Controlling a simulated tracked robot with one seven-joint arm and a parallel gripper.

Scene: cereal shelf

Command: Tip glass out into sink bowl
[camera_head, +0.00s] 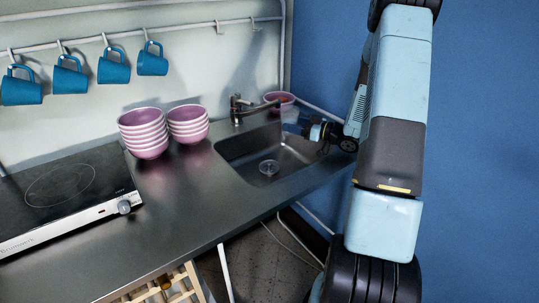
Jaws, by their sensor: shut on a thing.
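The sink bowl (245,153) is a dark metal basin set into the counter, with a round drain at its bottom. My gripper (303,129) reaches in from the right and is over the sink's back right part. It is shut on what looks like the glass (291,117), a small, pale, see-through shape at the fingertips. The glass is too small and faint to tell its tilt or what is in it.
A faucet (237,109) stands behind the sink. A pink bowl (281,98) with something reddish in it sits behind the gripper. Two stacks of pink bowls (143,132) stand left of the sink. A cooktop (62,190) is at left; blue mugs (114,67) hang above.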

